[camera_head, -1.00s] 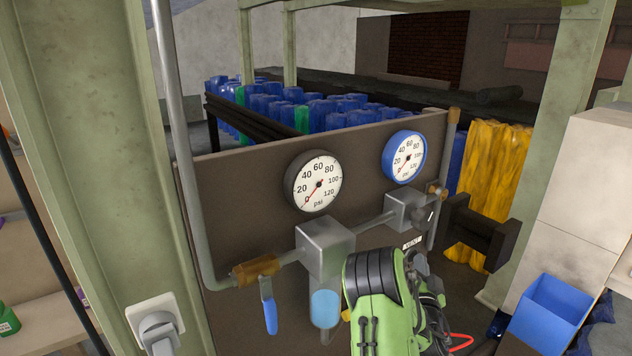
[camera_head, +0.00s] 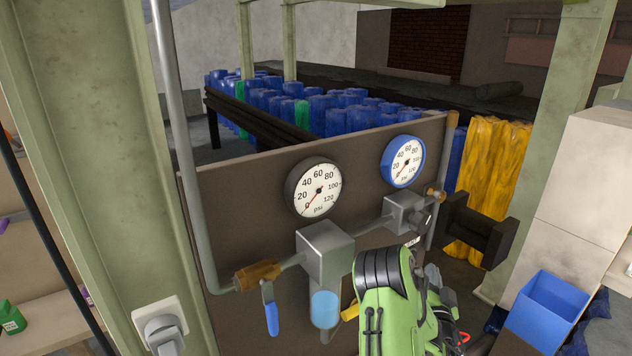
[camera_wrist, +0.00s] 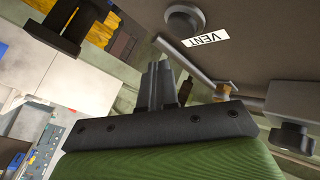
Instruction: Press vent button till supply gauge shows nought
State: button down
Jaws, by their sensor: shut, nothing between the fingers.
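The vent button (camera_wrist: 185,19) is a round grey knob on the brown panel, beside the white VENT label (camera_wrist: 206,40). My gripper (camera_wrist: 161,72) is shut and empty; its fingertips show below and left of the button, apart from it in the picture. In the head view my green arm hides the button and most of the gripper. A black-rimmed gauge (camera_head: 313,188) and a blue-rimmed gauge (camera_head: 405,161) stand on the panel. Both red needles point at or very near 0. No lettering I can read says which is the supply gauge.
A pipe with a blue-handled valve (camera_head: 270,308), a grey block (camera_head: 325,250) and a second block (camera_head: 404,213) runs across the panel. A dark bracket (camera_head: 478,232) juts out at right. A blue bin (camera_head: 548,312) stands lower right.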

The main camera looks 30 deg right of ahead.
jog(key=shift+s+d+p, duration=0.1)
jog(key=shift+s+p, duration=0.3)
jog(key=shift+s, duration=0.85)
